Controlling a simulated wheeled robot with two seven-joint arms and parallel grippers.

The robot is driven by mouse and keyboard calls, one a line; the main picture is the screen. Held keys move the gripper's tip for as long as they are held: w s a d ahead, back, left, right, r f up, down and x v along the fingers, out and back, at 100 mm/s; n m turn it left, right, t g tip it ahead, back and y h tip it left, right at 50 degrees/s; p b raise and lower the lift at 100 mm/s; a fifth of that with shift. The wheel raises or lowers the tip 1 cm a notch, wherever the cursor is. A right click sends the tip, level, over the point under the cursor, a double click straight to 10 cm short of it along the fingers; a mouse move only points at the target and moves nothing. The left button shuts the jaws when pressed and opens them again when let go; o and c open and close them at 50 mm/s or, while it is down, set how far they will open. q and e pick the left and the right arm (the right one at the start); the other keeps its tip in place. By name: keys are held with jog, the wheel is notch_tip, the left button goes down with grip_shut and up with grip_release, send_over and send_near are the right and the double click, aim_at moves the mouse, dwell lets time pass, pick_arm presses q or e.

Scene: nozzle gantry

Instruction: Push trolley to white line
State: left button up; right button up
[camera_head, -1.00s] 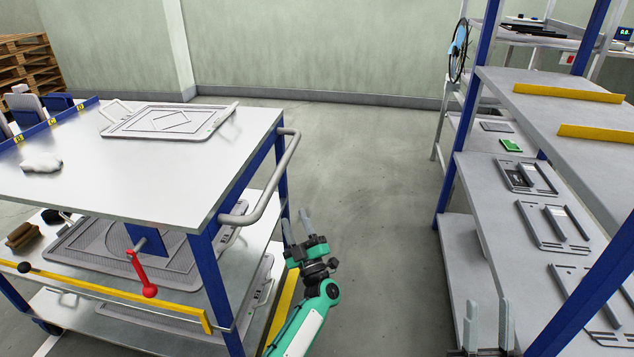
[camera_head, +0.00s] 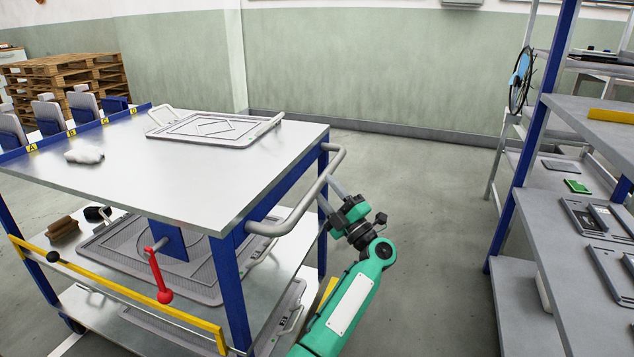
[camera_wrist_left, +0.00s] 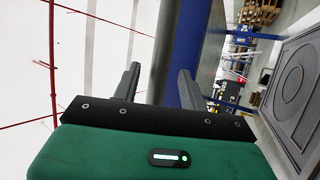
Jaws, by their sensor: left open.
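The trolley (camera_head: 190,185) stands at the left, with a white top, blue posts and a grey handle (camera_head: 297,205) on its right end. A piece of white line (camera_head: 66,344) shows on the floor at the lower left, partly hidden by the trolley. My left gripper (camera_head: 332,196) is open at the handle, its fingers pointing at the bar. In the left wrist view a grey bar (camera_wrist_left: 165,50) runs between the two open fingers (camera_wrist_left: 157,85). I cannot tell whether they touch it. My right gripper is out of view.
A grey tray (camera_head: 215,129) and a white crumpled item (camera_head: 84,155) lie on the trolley top. A red lever (camera_head: 158,275) and yellow bar (camera_head: 120,295) are on its front. Blue-posted shelving (camera_head: 530,300) stands right, with clear floor between.

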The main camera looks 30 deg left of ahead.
pick_arm(q)
jog(key=x, duration=0.4)
jog(key=shift+a+r+b, duration=0.15)
jog(key=shift+a+b, duration=0.1)
jog(key=shift+b, duration=0.05)
grip_shut()
